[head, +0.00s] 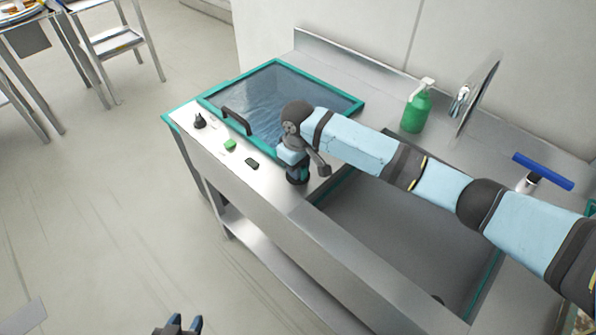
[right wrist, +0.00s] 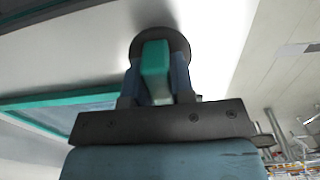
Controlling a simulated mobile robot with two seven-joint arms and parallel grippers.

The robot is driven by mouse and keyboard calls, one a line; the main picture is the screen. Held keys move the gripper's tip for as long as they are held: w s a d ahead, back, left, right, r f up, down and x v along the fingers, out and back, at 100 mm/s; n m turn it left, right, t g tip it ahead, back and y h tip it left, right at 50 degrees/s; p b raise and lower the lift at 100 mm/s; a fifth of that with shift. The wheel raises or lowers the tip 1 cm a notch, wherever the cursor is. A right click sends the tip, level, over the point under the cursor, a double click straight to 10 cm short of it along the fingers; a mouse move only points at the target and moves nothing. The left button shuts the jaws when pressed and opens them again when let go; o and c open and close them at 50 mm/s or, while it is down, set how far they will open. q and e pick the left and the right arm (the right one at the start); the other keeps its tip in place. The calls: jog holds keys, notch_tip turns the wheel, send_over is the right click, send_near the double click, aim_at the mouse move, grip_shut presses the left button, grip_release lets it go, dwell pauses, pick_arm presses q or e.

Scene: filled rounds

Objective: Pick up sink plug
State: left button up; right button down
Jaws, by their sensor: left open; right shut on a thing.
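The sink plug is a dark round disc with a teal-green grip (right wrist: 155,68), seen in the right wrist view. My right gripper (right wrist: 158,80) is shut on that grip, with one finger on each side and the disc beyond the fingertips. In the head view my right gripper (head: 297,172) points down at the steel counter between the two basins. The plug's dark edge shows low there, mostly hidden by the gripper; I cannot tell whether it touches the counter. My left gripper (head: 180,325) is open and empty at the bottom edge, over the floor.
A teal-rimmed basin with water (head: 340,92) lies left of my right gripper; an empty basin (head: 400,245) lies below my arm. A dark knob-like piece (head: 199,122), a green block (head: 230,145) and a dark block (head: 252,163) sit along the front ledge. A green soap bottle (head: 416,110) stands behind.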

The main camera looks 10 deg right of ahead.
notch_tip(320, 180, up, 18)
dwell(0.3)
